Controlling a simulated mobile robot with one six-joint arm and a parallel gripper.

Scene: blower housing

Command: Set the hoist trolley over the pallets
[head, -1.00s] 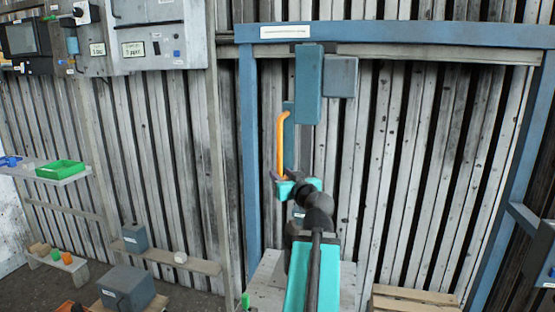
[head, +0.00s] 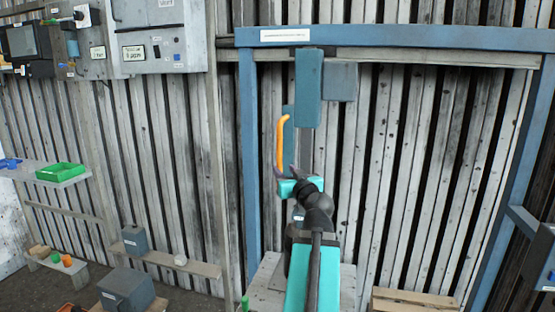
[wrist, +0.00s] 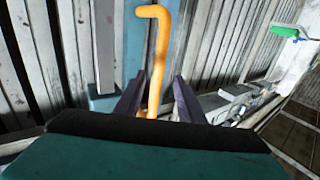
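The hoist trolley (head: 309,88) is a blue-grey box hanging from the beam at the left part of the blue frame. Its orange handle (head: 281,145) hangs at its lower left; the handle also shows upright in the wrist view (wrist: 158,50). My gripper (head: 284,172) is at the handle's lower end. In the wrist view, my gripper's fingers (wrist: 160,85) stand either side of the handle, with a gap visible at the right finger, so it looks open around it. Wooden pallets (head: 415,300) lie at the bottom, right of the trolley; their lower part is cut off.
A grey box (head: 341,81) hangs beside the trolley on its right. The blue frame's posts stand left (head: 250,170) and right (head: 510,190). A low shelf with a grey box (head: 136,239) is at left. The space under the beam to the right is clear.

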